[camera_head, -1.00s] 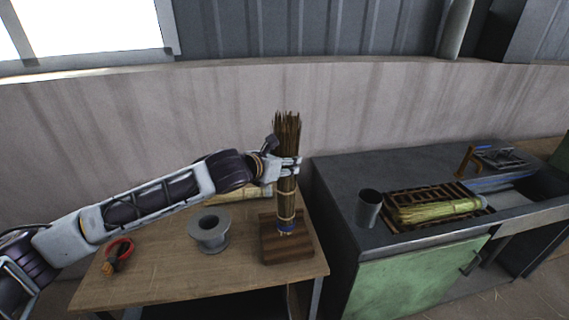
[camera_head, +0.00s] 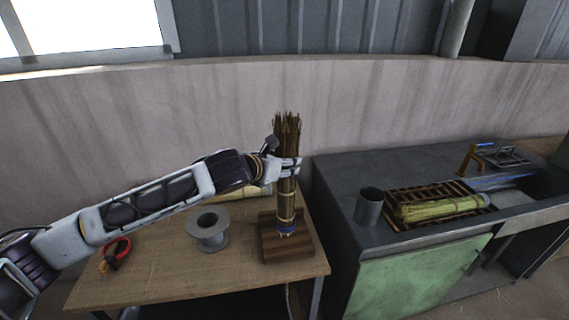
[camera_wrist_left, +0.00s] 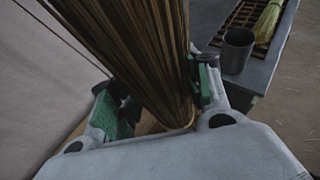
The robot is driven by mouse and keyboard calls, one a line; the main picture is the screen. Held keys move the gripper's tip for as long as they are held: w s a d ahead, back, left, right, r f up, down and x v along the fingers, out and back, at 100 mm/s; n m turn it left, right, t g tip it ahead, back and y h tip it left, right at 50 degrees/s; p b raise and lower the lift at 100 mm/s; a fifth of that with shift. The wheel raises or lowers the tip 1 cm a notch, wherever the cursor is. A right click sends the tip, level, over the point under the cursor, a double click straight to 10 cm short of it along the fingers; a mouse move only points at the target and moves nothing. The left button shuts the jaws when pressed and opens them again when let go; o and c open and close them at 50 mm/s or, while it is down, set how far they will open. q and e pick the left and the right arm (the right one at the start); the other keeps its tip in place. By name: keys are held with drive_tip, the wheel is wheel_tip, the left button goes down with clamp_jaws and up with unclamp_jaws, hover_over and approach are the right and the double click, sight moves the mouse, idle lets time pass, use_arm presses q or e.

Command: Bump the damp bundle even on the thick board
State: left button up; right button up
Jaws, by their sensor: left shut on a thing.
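The brown bundle (camera_head: 287,205) stands upright over the thick dark wood board (camera_head: 302,248), tied with pale bands and with a blue band near its lower end. Its lower end appears to rest on the board. My left gripper (camera_head: 290,168) is shut around the bundle at about mid height. In the left wrist view the bundle (camera_wrist_left: 140,50) passes between the green-padded fingers (camera_wrist_left: 160,98) and hides part of them. My right gripper is not in view.
A grey spool (camera_head: 208,232) and a red-and-black tool (camera_head: 116,254) lie on the wooden table (camera_head: 180,280). To the right, a dark counter (camera_head: 335,180) holds a metal cup (camera_head: 369,207) and a slatted rack (camera_head: 400,194) with a pale green bundle (camera_head: 435,208). A sink lies beyond.

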sight(286, 182)
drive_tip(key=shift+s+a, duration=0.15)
use_arm(q)
drive_tip(key=shift+f, duration=0.6)
drive_tip(key=shift+f+b, duration=0.6)
drive_tip(key=shift+f, duration=1.25)
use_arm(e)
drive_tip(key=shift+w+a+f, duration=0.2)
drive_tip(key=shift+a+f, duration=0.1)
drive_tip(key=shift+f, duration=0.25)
